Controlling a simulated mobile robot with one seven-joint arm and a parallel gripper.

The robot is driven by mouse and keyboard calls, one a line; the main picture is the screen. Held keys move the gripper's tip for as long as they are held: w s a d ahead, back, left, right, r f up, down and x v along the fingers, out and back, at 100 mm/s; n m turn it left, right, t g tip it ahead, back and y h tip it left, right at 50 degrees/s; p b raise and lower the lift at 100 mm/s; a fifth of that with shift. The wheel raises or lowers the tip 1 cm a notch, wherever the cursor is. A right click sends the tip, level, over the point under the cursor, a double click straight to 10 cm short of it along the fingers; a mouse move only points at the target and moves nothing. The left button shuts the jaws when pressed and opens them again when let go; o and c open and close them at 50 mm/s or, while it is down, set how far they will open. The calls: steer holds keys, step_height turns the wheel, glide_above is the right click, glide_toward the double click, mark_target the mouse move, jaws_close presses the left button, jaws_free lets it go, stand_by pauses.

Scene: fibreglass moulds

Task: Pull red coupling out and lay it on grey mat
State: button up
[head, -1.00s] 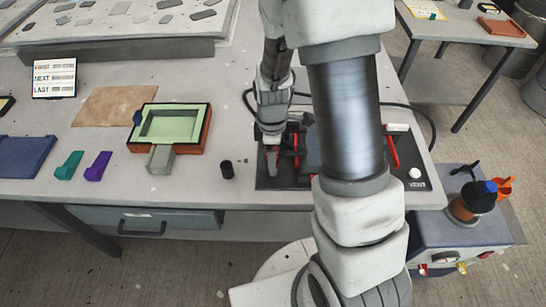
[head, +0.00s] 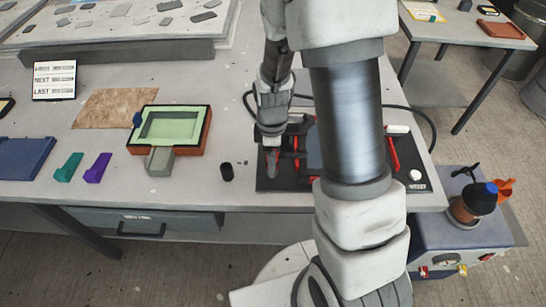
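My gripper (head: 271,164) points down over the left part of a dark panel marked VENT (head: 263,183) at the table's front right. Something reddish-grey shows at its fingertips. I cannot tell whether this is a finger or the red coupling, or whether the fingers are open or shut. A red upright part (head: 297,146) stands just right of the gripper, and a red bar (head: 393,153) lies farther right on the panel. Neither can be surely named as the coupling. My arm hides the panel's middle. I cannot make out a separate grey mat.
A small black cylinder (head: 227,172) stands left of the panel. Farther left are a mould with a green inside (head: 172,123), purple (head: 98,167) and teal (head: 68,167) wedges and a blue tray (head: 24,158). A black hose (head: 425,119) curves behind the panel.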

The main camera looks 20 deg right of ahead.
steer(key=shift+c, duration=0.3)
jaws_close()
steer(key=shift+r, duration=0.1)
stand_by(0.4)
steer(key=shift+r+p, duration=2.1)
steer(key=shift+r, duration=0.85)
